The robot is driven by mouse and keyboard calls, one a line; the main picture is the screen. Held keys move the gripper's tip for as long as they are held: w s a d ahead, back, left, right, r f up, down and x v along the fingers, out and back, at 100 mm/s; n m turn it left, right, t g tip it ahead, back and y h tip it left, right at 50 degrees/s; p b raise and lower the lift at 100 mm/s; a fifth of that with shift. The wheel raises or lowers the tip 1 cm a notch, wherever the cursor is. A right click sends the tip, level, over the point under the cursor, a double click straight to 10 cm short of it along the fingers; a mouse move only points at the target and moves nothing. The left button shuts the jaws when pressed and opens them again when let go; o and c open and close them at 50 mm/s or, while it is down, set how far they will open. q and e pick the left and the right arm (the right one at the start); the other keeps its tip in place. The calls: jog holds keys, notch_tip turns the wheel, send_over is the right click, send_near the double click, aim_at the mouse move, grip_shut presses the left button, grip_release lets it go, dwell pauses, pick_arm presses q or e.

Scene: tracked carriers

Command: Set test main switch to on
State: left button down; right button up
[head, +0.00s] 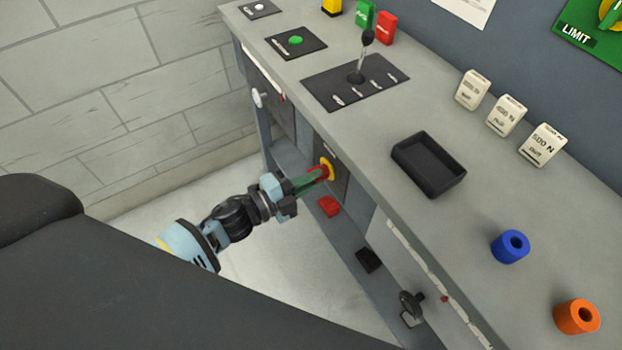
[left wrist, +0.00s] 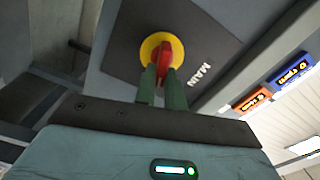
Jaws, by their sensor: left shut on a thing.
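The main switch is a red handle on a yellow round base, on a dark plate marked MAIN on the front of the bench. In the left wrist view the red handle (left wrist: 166,56) stands in front of the yellow base (left wrist: 150,46), between the green fingertips. In the head view the switch (head: 328,168) is at the end of my left gripper (head: 318,176), which is shut on the red handle. The fingers hide part of the handle. My right gripper is not in view.
The bench top carries a lever panel (head: 322,93), a black tray (head: 428,166), white weight blocks (head: 505,115), a blue ring (head: 510,247) and an orange ring (head: 576,316). A red block (head: 329,206) lies below the switch. The floor (head: 250,290) left of the bench is clear.

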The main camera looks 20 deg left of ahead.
pick_arm(q)
jog(key=shift+f+m+b, duration=0.2)
jog(key=shift+m+b, duration=0.25)
jog(key=shift+m, duration=1.15)
jog(key=c, duration=1.5)
grip_release()
jog(key=v, duration=0.8)
